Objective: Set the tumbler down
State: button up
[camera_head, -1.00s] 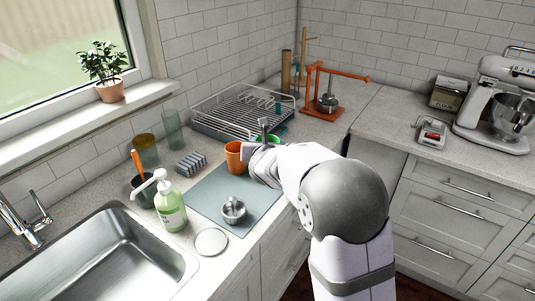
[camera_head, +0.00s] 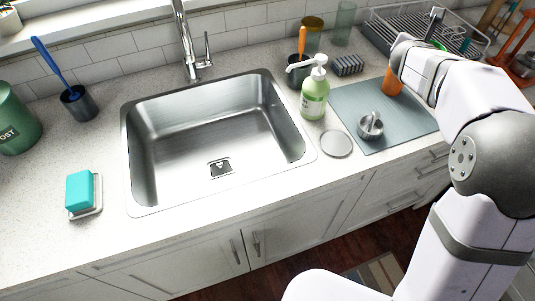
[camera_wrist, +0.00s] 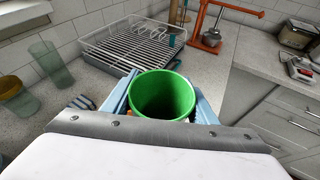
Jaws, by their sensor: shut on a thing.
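A green tumbler (camera_wrist: 161,92) is between the light blue fingers of my gripper (camera_wrist: 164,82) in the wrist view, its open mouth toward the camera. My gripper is shut on it. In the head view only a small green part of it (camera_head: 439,45) shows behind my wrist. Its base is hidden, so I cannot tell whether it touches a surface. An orange cup (camera_head: 391,83) stands on the grey-blue mat (camera_head: 357,101), just left of my wrist.
A metal pot with a knob (camera_head: 370,128) and a round white disc (camera_head: 336,144) are near the mat's left side. A dish rack (camera_head: 394,25) lies behind my gripper.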

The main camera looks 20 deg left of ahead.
jog(key=s+a+r+m+g+h+b, duration=0.1)
jog(key=s+a+r+b, duration=0.15)
jog(key=a, duration=0.35)
jog(key=s+a+r+m+g+h+b, duration=0.1)
jog(key=s+a+r+m+h, duration=0.15)
jog(key=a+r, duration=0.2)
jog(key=b, duration=0.8)
send_over(273, 163)
notch_tip(273, 163, down, 27)
jog(key=shift+f, duration=4.9)
jog(key=shift+f, duration=0.25)
